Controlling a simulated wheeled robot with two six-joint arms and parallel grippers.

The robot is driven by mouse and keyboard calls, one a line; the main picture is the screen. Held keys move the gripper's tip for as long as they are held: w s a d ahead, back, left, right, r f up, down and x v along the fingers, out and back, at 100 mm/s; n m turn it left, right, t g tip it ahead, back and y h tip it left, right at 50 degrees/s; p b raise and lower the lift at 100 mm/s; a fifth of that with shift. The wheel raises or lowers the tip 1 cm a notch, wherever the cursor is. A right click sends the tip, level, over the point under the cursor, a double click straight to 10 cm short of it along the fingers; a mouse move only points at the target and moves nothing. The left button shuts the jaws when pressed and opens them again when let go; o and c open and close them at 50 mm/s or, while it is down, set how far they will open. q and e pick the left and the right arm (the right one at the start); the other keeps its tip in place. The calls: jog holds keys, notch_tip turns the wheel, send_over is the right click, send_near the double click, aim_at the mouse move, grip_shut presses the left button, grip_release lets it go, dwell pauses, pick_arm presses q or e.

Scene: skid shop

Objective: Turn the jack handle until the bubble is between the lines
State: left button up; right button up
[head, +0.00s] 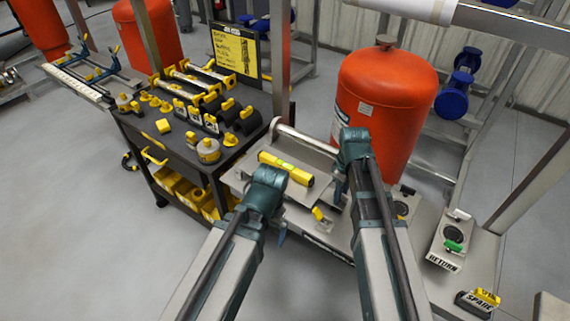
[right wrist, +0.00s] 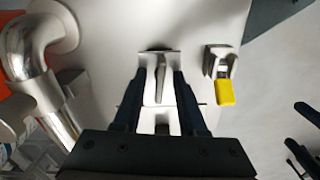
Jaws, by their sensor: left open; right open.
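A yellow level (head: 286,168) with a green vial lies on the grey metal plate of the skid; its bubble is too small to make out. A small yellow-tipped lever (head: 320,214) sits in front of it, and a yellow-tipped part also shows in the right wrist view (right wrist: 226,90). My right gripper (right wrist: 160,75) is open, its fingers on either side of a grey metal piece (right wrist: 161,88); I cannot tell if they touch it or if it is the jack handle. My left gripper (head: 281,236) is open, left of the lever, mostly hidden by its wrist.
A large orange tank (head: 385,105) stands behind the plate. A dark cart (head: 185,150) with yellow and grey parts is at left. At right are a box marked RETURN (head: 448,245) and one marked SPADE (head: 478,302). A bent steel pipe (right wrist: 40,60) runs left of my right gripper.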

jog(key=shift+r+p, duration=3.5)
jog(key=shift+r, duration=0.05)
jog(key=n, duration=0.3)
jog(key=shift+r+n+p, duration=0.3)
jog(key=shift+r+n, duration=0.05)
jog(key=shift+n, duration=0.05)
jog(key=s+a+m+h, duration=0.1)
jog(key=s+a+m, duration=0.8)
jog(key=s, duration=0.5)
jog(key=shift+s+a+m, duration=0.15)
jog(key=shift+a+m, duration=0.25)
jog(key=shift+a, duration=0.35)
